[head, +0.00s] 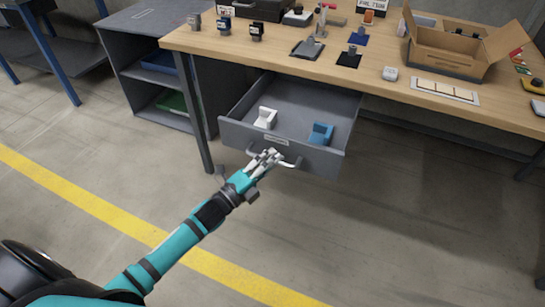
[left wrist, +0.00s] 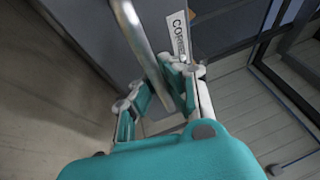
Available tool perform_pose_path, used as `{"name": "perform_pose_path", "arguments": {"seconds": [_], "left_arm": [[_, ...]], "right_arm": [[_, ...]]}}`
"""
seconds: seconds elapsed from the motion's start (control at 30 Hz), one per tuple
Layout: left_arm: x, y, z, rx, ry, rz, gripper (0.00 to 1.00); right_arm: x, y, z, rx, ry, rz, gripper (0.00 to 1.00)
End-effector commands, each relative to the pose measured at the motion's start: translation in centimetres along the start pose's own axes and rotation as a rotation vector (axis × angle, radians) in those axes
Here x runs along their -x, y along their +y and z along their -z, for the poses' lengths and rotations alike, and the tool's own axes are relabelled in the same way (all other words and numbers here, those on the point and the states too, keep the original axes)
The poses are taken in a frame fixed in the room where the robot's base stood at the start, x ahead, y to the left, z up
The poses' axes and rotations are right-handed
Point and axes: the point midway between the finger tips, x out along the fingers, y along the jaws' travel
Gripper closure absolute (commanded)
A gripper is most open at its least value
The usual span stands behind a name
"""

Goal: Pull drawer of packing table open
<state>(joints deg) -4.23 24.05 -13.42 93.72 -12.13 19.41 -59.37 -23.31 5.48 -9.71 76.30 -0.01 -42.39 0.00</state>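The packing table (head: 355,78) has a grey drawer (head: 285,140) under its top, and the drawer stands well out, showing its inside. A white item (head: 265,117) and a blue item (head: 320,134) lie in it. My left gripper (head: 267,158) is at the metal handle (head: 291,163) on the drawer front. In the left wrist view, the handle bar (left wrist: 142,42) runs between the fingers of my left gripper (left wrist: 160,92), with the pads close on both sides of it. My right gripper is not in view.
An open cardboard box (head: 445,52) and several small devices stand on the tabletop. A grey shelf unit (head: 125,60) with a blue and a green bin is at the left. A table leg (head: 200,125) stands left of the drawer. The floor in front is clear, with a yellow line (head: 100,212).

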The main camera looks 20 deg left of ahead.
Motion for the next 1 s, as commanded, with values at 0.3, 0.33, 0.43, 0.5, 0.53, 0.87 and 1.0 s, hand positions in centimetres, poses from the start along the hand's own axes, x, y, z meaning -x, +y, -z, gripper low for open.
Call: {"name": "perform_pose_path", "arguments": {"seconds": [0.3,0.33,0.43,0.5,0.53,0.87,1.0], "left_arm": [[0.1,0.4,0.0,-0.003,-0.001,-0.008,0.86],[0.1,0.3,0.0,-0.003,-0.001,-0.008,0.82],[0.1,0.2,0.0,-0.002,-0.001,-0.006,0.69],[0.1,0.2,0.0,-0.002,-0.001,-0.005,0.66],[0.1,0.2,0.0,-0.002,-0.001,-0.004,0.66],[1.1,0.2,0.0,0.0,-0.001,-0.004,0.66],[3.7,0.3,0.0,0.001,-0.001,-0.007,0.66]], "right_arm": [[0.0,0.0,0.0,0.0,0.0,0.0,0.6],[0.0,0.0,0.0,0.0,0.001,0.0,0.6],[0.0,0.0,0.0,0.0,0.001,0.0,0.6],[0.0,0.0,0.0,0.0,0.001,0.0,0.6],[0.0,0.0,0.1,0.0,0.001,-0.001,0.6],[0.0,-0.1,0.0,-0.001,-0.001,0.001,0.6],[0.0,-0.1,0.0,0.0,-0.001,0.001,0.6]]}}
